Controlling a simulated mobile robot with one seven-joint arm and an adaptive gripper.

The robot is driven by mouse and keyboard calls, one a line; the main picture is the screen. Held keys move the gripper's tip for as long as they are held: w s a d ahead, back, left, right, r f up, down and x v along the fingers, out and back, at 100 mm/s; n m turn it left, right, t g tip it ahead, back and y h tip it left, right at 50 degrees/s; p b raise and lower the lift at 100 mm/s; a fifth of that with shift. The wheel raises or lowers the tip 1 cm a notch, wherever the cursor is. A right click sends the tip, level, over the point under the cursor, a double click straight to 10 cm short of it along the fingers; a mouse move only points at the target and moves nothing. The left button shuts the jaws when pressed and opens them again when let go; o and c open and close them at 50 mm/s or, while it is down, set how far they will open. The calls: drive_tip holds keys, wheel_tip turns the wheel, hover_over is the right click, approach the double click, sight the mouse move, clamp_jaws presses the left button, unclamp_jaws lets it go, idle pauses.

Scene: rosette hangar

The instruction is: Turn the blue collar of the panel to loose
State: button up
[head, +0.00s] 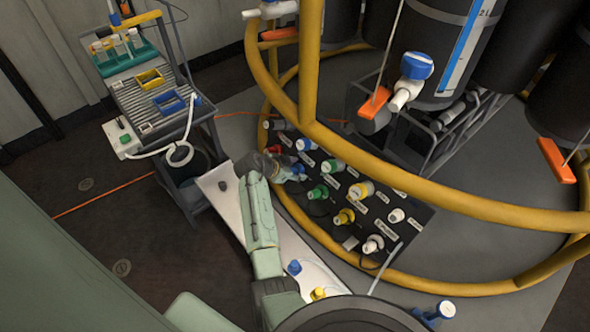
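A dark sloping panel (345,188) carries rows of coloured collars and connectors with small labels. A blue collar (306,144) sits near its upper left end. A second blue piece (297,170) shows just below it, right at the end of my gripper (284,171). My gripper reaches over the panel's left edge from below. Its fingers are dark and small, and I cannot tell whether they are open or touch the blue piece. The collar's marks are too small to read.
A yellow rail (400,171) curves over and around the panel. Green (332,166), yellow (361,190) and white (396,215) collars sit close by. A pale shelf (222,192) lies beside the panel. A cart (150,97) stands at the upper left. Dark tanks (430,45) stand behind.

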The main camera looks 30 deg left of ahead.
drive_tip(key=c, duration=0.8)
drive_tip(key=n+h+b, duration=0.1)
drive_tip(key=n, duration=0.3)
drive_tip(key=shift+w+a, duration=0.1)
drive_tip(key=shift+a, duration=0.05)
drive_tip(key=n+h+b, duration=0.1)
drive_tip(key=n, duration=0.3)
drive_tip(key=shift+a, duration=0.15)
drive_tip(key=n+h, duration=0.1)
drive_tip(key=n, duration=0.3)
drive_tip(key=shift+a+f+n, duration=0.1)
drive_tip(key=shift+f+n, duration=0.05)
drive_tip(key=shift+n, duration=0.15)
drive_tip(key=shift+a+f+n+h, duration=0.1)
drive_tip(key=shift+n+h, duration=0.2)
drive_tip(key=shift+n, duration=1.5)
drive_tip(key=shift+t, duration=0.3)
